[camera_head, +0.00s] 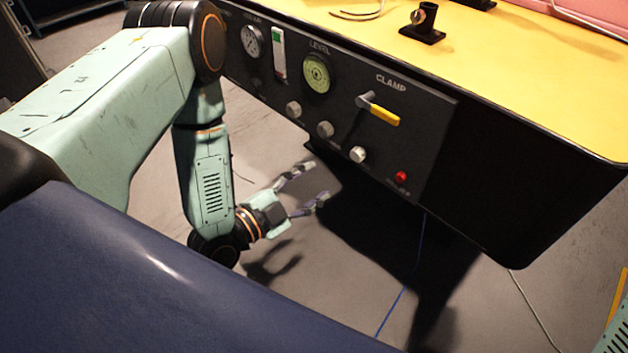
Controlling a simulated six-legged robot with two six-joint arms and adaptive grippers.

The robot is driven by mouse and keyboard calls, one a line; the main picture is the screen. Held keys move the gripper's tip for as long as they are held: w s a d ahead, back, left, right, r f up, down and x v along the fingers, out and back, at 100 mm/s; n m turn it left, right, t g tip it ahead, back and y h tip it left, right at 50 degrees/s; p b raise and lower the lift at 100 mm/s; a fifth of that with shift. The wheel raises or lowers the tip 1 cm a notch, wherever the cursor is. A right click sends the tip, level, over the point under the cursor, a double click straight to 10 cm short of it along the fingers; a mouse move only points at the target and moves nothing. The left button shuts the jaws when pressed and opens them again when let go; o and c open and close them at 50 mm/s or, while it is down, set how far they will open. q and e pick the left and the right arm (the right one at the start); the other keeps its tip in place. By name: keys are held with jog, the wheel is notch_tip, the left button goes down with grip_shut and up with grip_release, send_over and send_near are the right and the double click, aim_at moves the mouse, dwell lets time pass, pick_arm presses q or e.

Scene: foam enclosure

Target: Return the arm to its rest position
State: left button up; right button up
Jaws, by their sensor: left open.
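My left arm (205,150) comes in from the left, bends at a black joint beside the machine's panel and hangs down. My left gripper (317,182) is open and empty, with its two fingers apart and pointing right. It is below the front panel (340,110), over the grey floor, and seems to touch nothing. My right gripper is not in view; only a small green part of what may be my right arm shows at the bottom right corner.
The black panel carries a gauge (252,41), a round green level dial (317,73), a yellow-handled clamp lever (380,110), several pale knobs and a red button (401,177). The yellow table top (520,85) lies above it. A thin blue cable (405,285) runs below the machine.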

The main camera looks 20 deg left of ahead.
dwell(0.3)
pick_arm(q)
jog(key=s+f+n+g+y, duration=0.3)
jog(key=s+f+n+g, duration=0.45)
jog(key=f, duration=0.45)
jog(key=s+a+n+g+y, duration=0.2)
jog(key=s+n+g, duration=0.4)
jog(key=s, duration=1.3)
jog(key=shift+s+f+g+y, duration=0.2)
jog(key=shift+f+g+y, duration=0.3)
jog(key=shift+g, duration=0.75)
